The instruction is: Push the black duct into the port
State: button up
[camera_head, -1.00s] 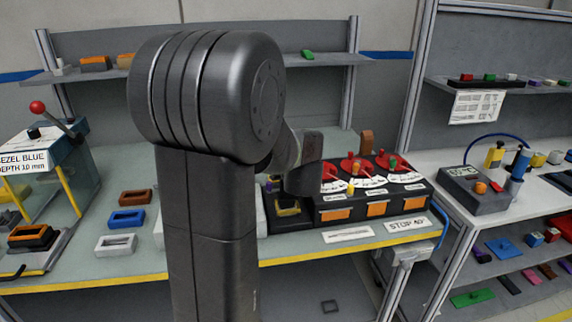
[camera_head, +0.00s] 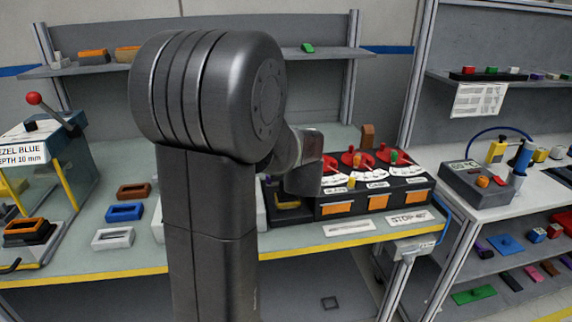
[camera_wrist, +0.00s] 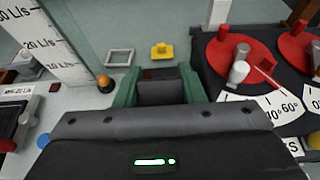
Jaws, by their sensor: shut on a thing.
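In the wrist view, my gripper (camera_wrist: 159,85) has two green fingers shut on a dark block, which appears to be the black duct (camera_wrist: 161,93). A dark red patch shows just beyond its far edge. The black dashboard module (camera_head: 430,186) has red dials on top and orange panels in front. It also shows at the right of the wrist view (camera_wrist: 215,72), beside the gripper. In the head view, my arm hides the fingers and the duct near the module's left end. I cannot make out the port in either view.
A small grey frame (camera_wrist: 119,51) and a yellow part (camera_wrist: 162,46) lie on the bench beyond the fingers. Blue (camera_head: 125,205) and white (camera_head: 113,231) bezels lie left of my arm. A lever press (camera_head: 75,165) stands at far left. A side bench holds a grey meter box (camera_head: 478,200).

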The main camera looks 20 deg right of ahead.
jog(key=shift+f, duration=0.2)
jog(key=o, duration=1.3)
jog(key=shift+r, duration=0.1)
jog(key=p+v, duration=0.1)
jog(key=v, duration=1.2)
jog(key=shift+s+a+r, duration=0.1)
jog(key=shift+s+r, duration=0.1)
jog(key=shift+s, duration=0.15)
